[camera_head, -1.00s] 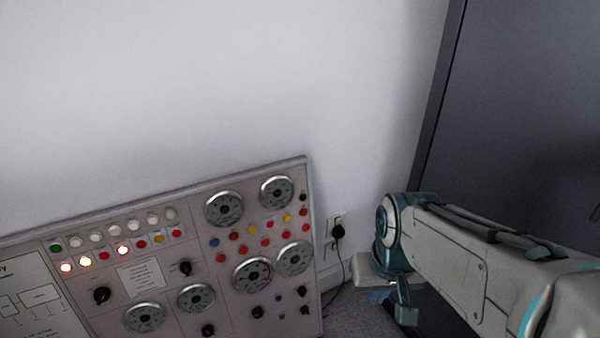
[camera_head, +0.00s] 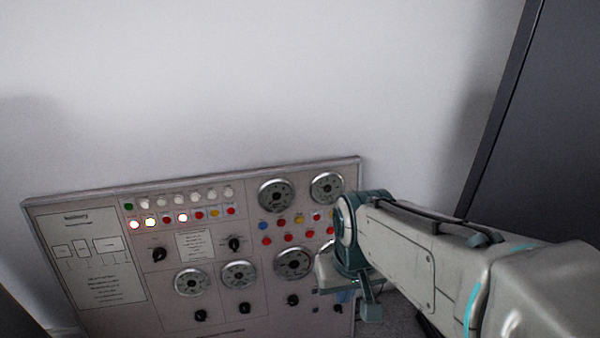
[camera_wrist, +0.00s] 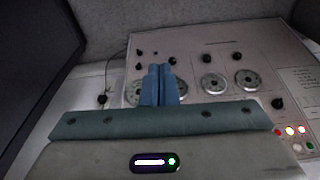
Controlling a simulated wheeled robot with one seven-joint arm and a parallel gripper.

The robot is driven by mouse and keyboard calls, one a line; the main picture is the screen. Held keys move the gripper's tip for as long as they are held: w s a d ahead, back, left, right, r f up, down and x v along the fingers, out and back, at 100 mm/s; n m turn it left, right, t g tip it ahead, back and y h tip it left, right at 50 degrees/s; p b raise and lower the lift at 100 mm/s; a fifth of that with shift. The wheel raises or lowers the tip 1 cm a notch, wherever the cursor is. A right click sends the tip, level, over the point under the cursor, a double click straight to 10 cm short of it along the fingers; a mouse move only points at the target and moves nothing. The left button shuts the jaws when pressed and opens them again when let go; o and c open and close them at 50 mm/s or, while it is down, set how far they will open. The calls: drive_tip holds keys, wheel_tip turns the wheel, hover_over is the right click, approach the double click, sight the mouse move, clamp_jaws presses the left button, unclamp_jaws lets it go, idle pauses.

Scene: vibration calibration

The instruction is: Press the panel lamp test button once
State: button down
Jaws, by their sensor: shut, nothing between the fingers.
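The control panel (camera_head: 110,310) leans by the wall at the lower left of the head view. Its upper left area has a green button (camera_head: 129,205) at the start of a row of white buttons (camera_head: 196,197). Below it runs a row of red and yellow lamps, several of them lit, such as one lit lamp (camera_head: 182,217). I cannot read which one is the lamp test button. In the wrist view my gripper (camera_wrist: 159,70) has its blue fingers together and empty, in front of the panel (camera_wrist: 225,55). In the head view my arm hides the panel's lower right part.
Several round dials (camera_head: 277,196) and black knobs (camera_head: 158,255) stand out from the panel. A dark cabinet or door (camera_head: 550,120) stands at the right. The white wall (camera_head: 250,80) behind is bare. A black plug (camera_wrist: 102,99) shows in the wrist view.

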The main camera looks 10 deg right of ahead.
drive_tip(key=shift+a, duration=0.1)
drive_tip(key=w+d+f+m+t+b, duration=0.1)
drive_tip(key=w+f+m+t+b, duration=0.25)
drive_tip(key=w, duration=0.55)
drive_tip(key=w+d+f+m+t+b, duration=0.1)
drive_tip(key=w+f+m+t+b, duration=0.15)
drive_tip(key=w+f, duration=0.45)
drive_tip(key=w+d+f+m+t+h+b, duration=0.1)
drive_tip(key=w+d+m+t+h+b, duration=0.4)
drive_tip(key=w+d+h, duration=0.7)
drive_tip(key=d+m+b, duration=0.2)
drive_tip(key=d+m, duration=0.1)
drive_tip(key=shift+t, duration=0.3)
drive_tip(key=shift+w+f, duration=0.15)
drive_tip(key=shift+w, duration=0.05)
